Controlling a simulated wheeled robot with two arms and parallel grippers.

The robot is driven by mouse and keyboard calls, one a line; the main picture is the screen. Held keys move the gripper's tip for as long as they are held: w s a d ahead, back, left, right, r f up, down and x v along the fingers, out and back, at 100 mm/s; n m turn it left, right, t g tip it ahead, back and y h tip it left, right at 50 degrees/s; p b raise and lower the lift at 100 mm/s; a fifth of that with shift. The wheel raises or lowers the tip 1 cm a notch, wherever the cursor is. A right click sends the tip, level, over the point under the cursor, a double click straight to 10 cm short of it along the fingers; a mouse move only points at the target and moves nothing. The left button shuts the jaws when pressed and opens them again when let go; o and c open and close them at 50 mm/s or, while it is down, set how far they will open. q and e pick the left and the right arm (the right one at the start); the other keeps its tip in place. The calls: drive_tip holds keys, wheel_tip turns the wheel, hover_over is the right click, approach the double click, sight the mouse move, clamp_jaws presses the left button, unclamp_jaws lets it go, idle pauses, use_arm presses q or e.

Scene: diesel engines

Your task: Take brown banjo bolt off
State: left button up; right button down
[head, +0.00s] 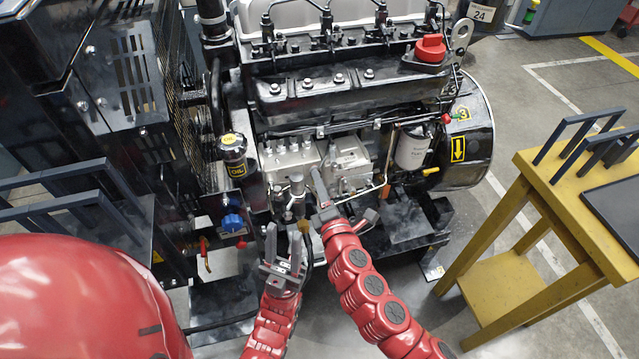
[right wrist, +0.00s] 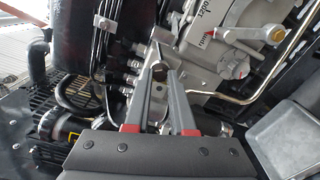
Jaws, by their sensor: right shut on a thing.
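In the head view my right gripper (head: 316,174) reaches the pump area (head: 350,160) on the engine's side. In the right wrist view the fingertips (right wrist: 160,73) are closed around a small dark brown bolt head (right wrist: 159,71), which looks like the brown banjo bolt. The fingers hide its sides, and I cannot tell whether it is still seated. In the head view my left gripper (head: 284,240) is open, with its fingers apart and pointing up, below and left of the right gripper. I see nothing between them.
The engine block (head: 310,95) fills the middle, with a white filter (head: 411,148) and a thin metal pipe (head: 362,192) right of my right gripper. A black radiator frame (head: 130,80) stands left. A yellow table (head: 530,165) stands right, with open floor between.

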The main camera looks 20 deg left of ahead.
drive_tip(key=shift+r, duration=0.1)
drive_tip(key=c, duration=0.7)
unclamp_jaws()
drive_tip(key=shift+c, duration=0.3)
drive_tip(key=m, duration=0.9)
drive_tip(key=shift+m+b, duration=0.3)
drive_tip(key=shift+b, duration=0.1)
